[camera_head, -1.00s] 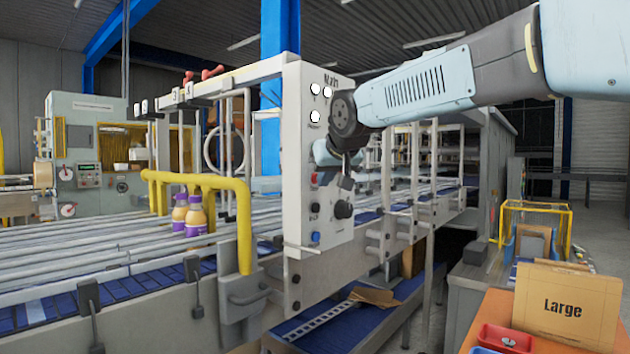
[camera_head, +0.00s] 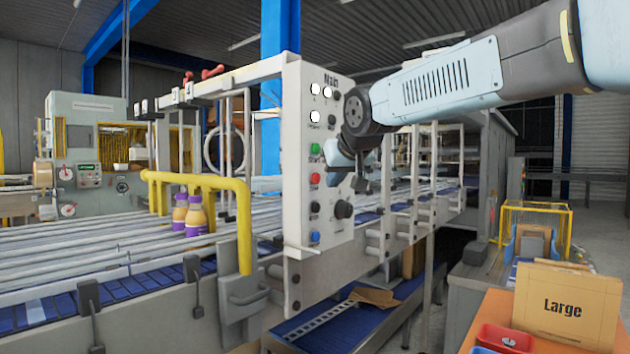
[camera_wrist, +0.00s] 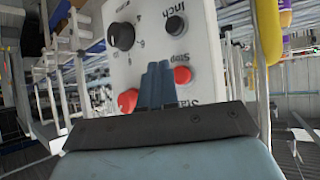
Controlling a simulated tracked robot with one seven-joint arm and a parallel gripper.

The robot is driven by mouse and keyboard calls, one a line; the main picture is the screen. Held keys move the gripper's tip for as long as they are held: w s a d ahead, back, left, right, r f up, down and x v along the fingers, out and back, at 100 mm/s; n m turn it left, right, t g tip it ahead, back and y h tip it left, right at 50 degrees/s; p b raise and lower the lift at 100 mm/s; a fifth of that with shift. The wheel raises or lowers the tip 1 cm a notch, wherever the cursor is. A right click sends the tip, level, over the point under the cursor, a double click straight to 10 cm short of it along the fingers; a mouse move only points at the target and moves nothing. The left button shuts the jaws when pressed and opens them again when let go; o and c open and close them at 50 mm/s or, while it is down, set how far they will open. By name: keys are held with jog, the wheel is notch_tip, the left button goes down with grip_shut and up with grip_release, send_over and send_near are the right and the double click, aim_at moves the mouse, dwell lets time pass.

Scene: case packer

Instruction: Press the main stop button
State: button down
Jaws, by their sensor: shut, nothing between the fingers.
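In the wrist view the shut fingers (camera_wrist: 158,84) point at the panel beside the red Stop button (camera_wrist: 182,75). A larger red button (camera_wrist: 128,100) shows on their other side. I cannot tell whether the fingers touch the panel.
A black knob (camera_head: 343,209), a black Inch button (camera_head: 314,207) and a blue button (camera_head: 315,238) sit lower on the panel. A yellow guard rail (camera_head: 243,225) is left of it. Two purple-capped bottles (camera_head: 196,216) stand on the conveyor. A Large box (camera_head: 565,305) is at lower right.

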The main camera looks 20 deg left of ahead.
jog(key=d, duration=0.1)
jog(key=s+d, duration=0.1)
jog(key=d, duration=0.1)
jog(key=shift+s+d, duration=0.3)
jog(key=shift+d, duration=0.05)
jog(key=shift+d, duration=0.1)
dwell(0.5)
